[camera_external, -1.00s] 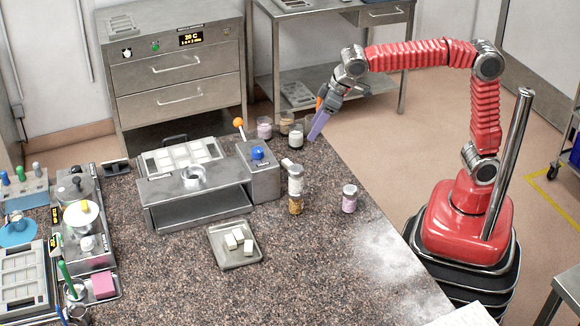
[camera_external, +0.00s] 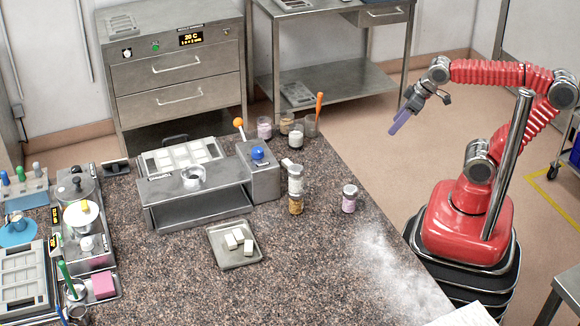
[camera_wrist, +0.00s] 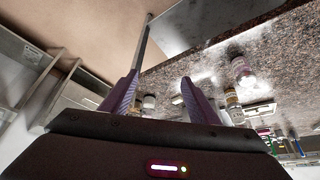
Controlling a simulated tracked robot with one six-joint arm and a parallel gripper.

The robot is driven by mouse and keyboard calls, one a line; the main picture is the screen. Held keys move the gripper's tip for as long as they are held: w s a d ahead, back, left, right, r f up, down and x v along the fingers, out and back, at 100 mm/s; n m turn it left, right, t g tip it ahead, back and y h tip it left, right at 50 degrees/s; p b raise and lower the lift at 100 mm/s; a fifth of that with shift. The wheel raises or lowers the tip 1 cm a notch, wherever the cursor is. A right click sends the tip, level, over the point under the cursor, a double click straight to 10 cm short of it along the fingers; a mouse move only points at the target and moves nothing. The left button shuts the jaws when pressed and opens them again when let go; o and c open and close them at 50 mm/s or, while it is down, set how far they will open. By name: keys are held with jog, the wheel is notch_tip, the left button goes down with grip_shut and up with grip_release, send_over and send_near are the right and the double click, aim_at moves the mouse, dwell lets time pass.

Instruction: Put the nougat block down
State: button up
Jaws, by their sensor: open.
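My gripper (camera_external: 400,121) is open and empty, with pale purple fingers. It hangs over the floor beyond the worktop's right edge, right of the jars and well away from the blocks. In the wrist view its two fingers (camera_wrist: 160,80) stand apart with nothing between them. Small white blocks (camera_external: 233,241), which may be the nougat, rest on a square metal tray (camera_external: 238,265) in the middle of the worktop. A pink block (camera_external: 103,284) sits at the lower left. I cannot tell for certain which one is the nougat block.
An orange-handled tool (camera_external: 319,102) stands upright in a glass (camera_external: 311,128) near the worktop's back edge, beside several jars. A pink-filled jar (camera_external: 349,199) stands alone on the right. The speckled worktop (camera_external: 310,270) is clear right of the tray, with white powder (camera_external: 385,255).

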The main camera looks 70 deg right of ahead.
jog(key=s+f, duration=0.1)
jog(key=s+d, duration=0.1)
jog(key=s+f, duration=0.1)
jog(key=shift+s+d+f, duration=0.15)
jog(key=shift+d+f, duration=0.15)
dwell(1.1)
